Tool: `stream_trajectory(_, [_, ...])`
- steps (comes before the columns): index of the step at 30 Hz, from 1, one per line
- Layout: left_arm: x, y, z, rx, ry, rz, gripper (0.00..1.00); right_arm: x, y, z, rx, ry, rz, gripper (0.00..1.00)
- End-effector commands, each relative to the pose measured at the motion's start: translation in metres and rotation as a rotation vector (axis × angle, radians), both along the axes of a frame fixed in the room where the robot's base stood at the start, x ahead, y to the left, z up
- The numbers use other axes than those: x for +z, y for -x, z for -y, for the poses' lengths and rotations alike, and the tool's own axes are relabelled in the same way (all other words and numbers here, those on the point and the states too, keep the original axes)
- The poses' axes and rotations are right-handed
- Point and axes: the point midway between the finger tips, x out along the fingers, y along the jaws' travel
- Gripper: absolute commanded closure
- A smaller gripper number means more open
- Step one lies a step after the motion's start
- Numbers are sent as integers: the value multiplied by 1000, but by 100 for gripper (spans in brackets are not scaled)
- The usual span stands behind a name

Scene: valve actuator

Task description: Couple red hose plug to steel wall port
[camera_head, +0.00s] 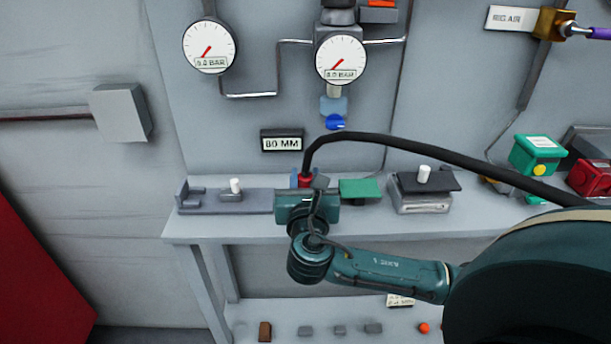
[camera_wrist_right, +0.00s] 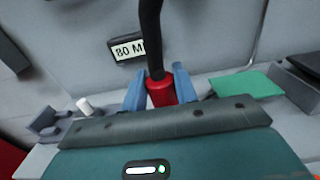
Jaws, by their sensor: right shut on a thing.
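The red hose plug (camera_wrist_right: 161,92) is between the two blue fingers of my right gripper (camera_wrist_right: 160,90), which is shut on it. A black hose (camera_head: 430,166) runs up from the plug and arcs away to the right. In the head view the plug (camera_head: 304,180) shows just behind my right gripper (camera_head: 306,183), above the shelf in front of the wall panel. A blue fitting (camera_head: 335,121) hangs below the right gauge on the panel, up and right of the plug. I cannot tell whether it belongs to the steel wall port. My left gripper is not in view.
A grey shelf (camera_head: 215,228) carries a grey fixture (camera_head: 240,203), a green block (camera_head: 360,188) and a grey box (camera_head: 424,190). Two gauges (camera_head: 209,46) and an "80 MM" sign (camera_head: 282,140) are on the panel. Green (camera_head: 537,155) and red boxes (camera_head: 590,178) stand at right.

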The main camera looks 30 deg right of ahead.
Motion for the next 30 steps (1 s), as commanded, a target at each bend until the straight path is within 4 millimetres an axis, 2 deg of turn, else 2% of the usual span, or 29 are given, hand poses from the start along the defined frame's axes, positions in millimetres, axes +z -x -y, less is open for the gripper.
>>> stream_trajectory(11, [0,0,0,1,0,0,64,-1,0,0,1,0,1,98])
stream_trajectory(30, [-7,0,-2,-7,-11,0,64,-16,0,0,1,0,1,98])
